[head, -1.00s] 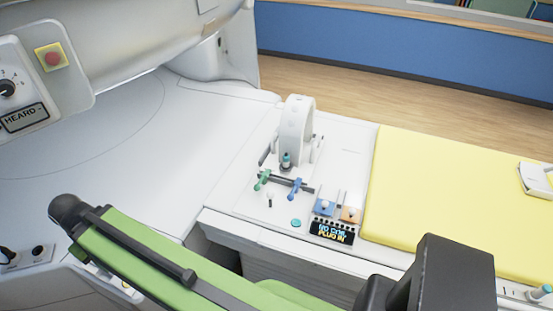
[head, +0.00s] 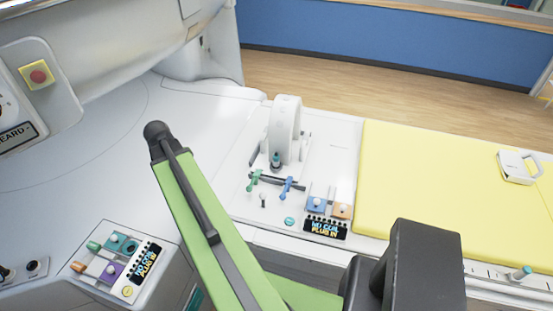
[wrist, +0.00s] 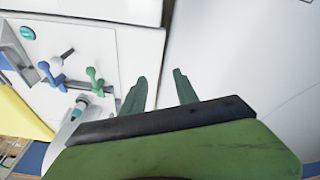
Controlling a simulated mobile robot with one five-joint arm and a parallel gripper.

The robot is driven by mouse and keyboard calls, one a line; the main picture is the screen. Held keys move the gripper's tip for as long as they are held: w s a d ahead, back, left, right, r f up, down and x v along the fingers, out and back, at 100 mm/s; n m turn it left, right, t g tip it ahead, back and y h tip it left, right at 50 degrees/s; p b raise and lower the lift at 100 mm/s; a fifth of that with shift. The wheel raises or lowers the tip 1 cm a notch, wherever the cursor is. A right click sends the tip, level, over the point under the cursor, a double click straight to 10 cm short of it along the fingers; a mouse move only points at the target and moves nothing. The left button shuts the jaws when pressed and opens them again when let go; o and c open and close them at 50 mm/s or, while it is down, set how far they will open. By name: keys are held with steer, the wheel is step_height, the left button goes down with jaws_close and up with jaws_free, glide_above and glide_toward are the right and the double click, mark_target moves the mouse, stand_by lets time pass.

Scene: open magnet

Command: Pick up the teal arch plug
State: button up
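A small plug with a teal body and dark tip (head: 276,160) stands at the foot of a white arch (head: 284,128) on the white bed panel. It also shows in the wrist view (wrist: 81,106), left of my gripper, beside the edge of the white arch. My gripper (wrist: 160,76) has two green fingers, spread apart with nothing between them. They point over the white surface, clear of the plug. In the head view only my green arm shows, left of the arch; the fingers cannot be made out there.
Green (head: 254,180) and blue (head: 288,187) levers stand just in front of the plug. Blue (head: 316,204) and orange (head: 341,210) sockets sit above a lit display (head: 325,228). A yellow mattress (head: 440,170) lies right.

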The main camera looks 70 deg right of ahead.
steer(key=s+d+r+m+h+p, duration=0.1)
steer(key=s+d+r+m, duration=0.15)
steer(key=s+d, duration=0.4)
steer(key=s+d+r+m, duration=0.1)
steer(key=s+d+m, duration=0.2)
steer(key=s+d, duration=0.4)
steer(key=m+g, duration=0.2)
steer(key=m, duration=0.1)
glide_toward(275, 157)
steer(key=shift+h, duration=0.4)
steer(key=b+x, duration=0.4)
steer(key=b, duration=0.1)
steer(key=b+x, duration=0.4)
steer(key=b, duration=0.1)
steer(key=b+x, duration=0.5)
steer(key=shift+w+a+f, duration=0.15)
steer(key=shift+a+f, duration=0.1)
steer(key=shift+a, duration=0.05)
steer(key=shift+r, duration=0.2)
jaws_close()
